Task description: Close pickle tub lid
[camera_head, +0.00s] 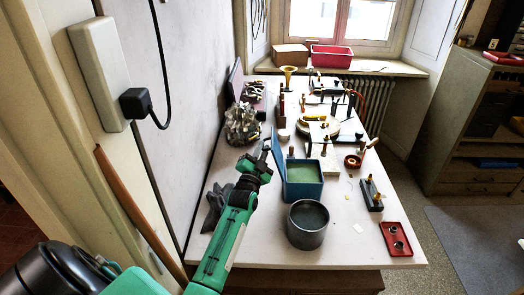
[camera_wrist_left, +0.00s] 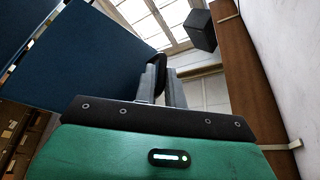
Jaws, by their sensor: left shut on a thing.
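The pickle tub (camera_head: 303,190) is a blue box on the near half of the bench, with green contents showing inside. Its blue lid (camera_head: 278,160) stands raised on the tub's left side, so the tub is open. The lid fills the upper left of the left wrist view (camera_wrist_left: 85,55). My left gripper (camera_head: 267,146) is at the raised lid's upper left side. In the left wrist view its fingers (camera_wrist_left: 160,82) are shut on a dark part at the lid's edge; the exact contact is partly hidden. My right gripper is not in view.
A grey round pot (camera_head: 308,225) stands just in front of the tub. A dark glove (camera_head: 217,205) lies left of my arm. A glassy cluster (camera_head: 243,125) stands behind it. A red tray (camera_head: 396,239) is at the front right. Tools crowd the far bench; the wall is close on the left.

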